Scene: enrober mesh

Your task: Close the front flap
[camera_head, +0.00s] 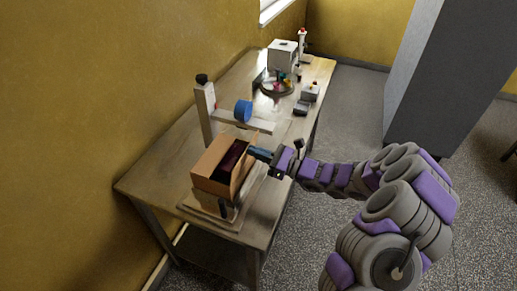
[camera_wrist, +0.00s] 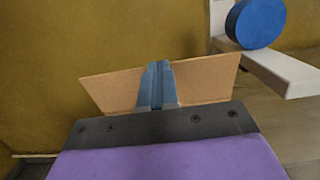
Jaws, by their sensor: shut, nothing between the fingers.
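An open cardboard box (camera_head: 211,184) stands on a low board on the table, with dark contents showing inside. Flaps stand up around its opening, and I cannot tell for sure which one is the front flap. My gripper (camera_head: 260,154) is at the right side of the box, close to its upper edge. In the wrist view my gripper (camera_wrist: 157,68) has its blue fingers together and empty, in front of an upright cardboard flap (camera_wrist: 205,80). The fingers hide the flap's middle. I cannot tell whether they touch it.
A white post with an arm (camera_head: 207,112) and a blue roll (camera_head: 243,110) stands just behind the box. Farther back on the table (camera_head: 160,178) are a white machine (camera_head: 283,54), a round tray of coloured items and small devices. A yellow wall runs along the left.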

